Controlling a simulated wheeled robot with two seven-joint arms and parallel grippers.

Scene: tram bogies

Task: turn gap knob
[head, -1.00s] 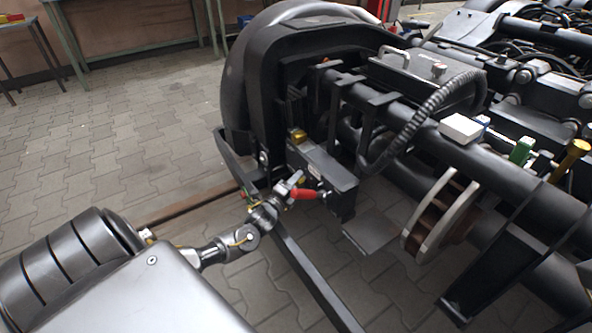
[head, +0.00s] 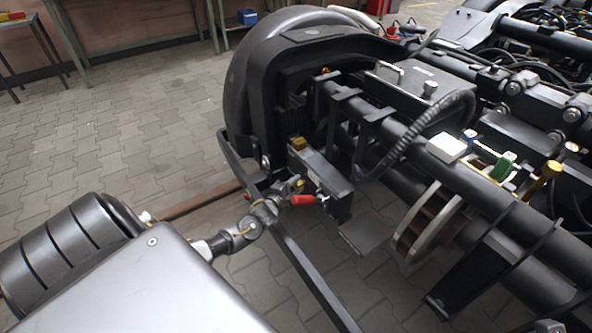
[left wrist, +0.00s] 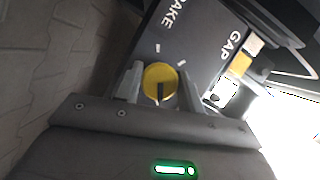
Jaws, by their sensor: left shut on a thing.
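The yellow round gap knob (left wrist: 160,84) sits between the two fingers of my left gripper (left wrist: 158,92) in the left wrist view. A dark slot or pointer mark runs down its face. My left gripper is shut on it, a finger on each side. The dark panel beyond carries white ticks, the word GAP (left wrist: 233,44) and part of another word. In the head view my left gripper (head: 287,188) is at the near end of the dark box (head: 322,168) on the bogie, where the knob is mostly hidden. My right gripper is not in view.
A red handle (head: 303,199) sticks out just beside my left gripper. A yellow cap (head: 298,144) stands on the box. A dark bar (head: 305,265) runs below. A white block (head: 447,147), a green part (head: 503,166) and a yellow-topped part (head: 547,172) lie right.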

